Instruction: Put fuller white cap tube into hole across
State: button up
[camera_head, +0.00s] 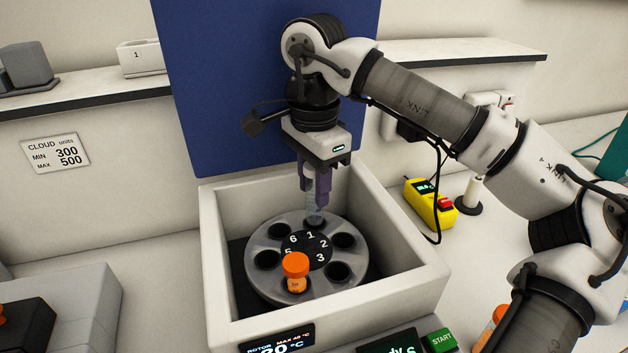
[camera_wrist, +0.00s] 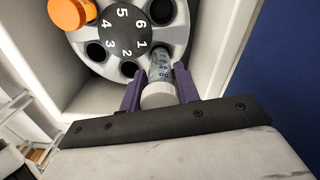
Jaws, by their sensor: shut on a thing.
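My gripper (camera_head: 316,190) is shut on a clear tube (camera_head: 314,208) with a white cap, held upright above the rotor. In the wrist view the purple fingers (camera_wrist: 158,90) sit on both sides of the white cap (camera_wrist: 158,97), and the tube has graduation marks. Its lower end is at the hole by number 1; I cannot tell how deep it goes in. The rotor (camera_head: 258,283) is a grey disc with numbered holes. An orange-capped tube (camera_head: 295,268) stands in the hole opposite number 1, at the near side; it also shows in the wrist view (camera_wrist: 68,14).
White walls (camera_head: 225,310) of the centrifuge box surround the rotor. A blue panel (camera_head: 220,90) stands behind it. A yellow device (camera_head: 430,204) is at the right. The other visible rotor holes look empty. A green START button (camera_head: 441,340) is at the front.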

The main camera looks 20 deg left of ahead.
aim_at(314, 210)
jog(key=shift+f+b, duration=2.25)
jog(key=shift+f, duration=0.75)
dwell(0.3)
jog(key=shift+r, duration=0.15)
jog(key=shift+r+p, duration=2.3)
jog(key=shift+r, duration=0.6)
jog(key=o, duration=1.1)
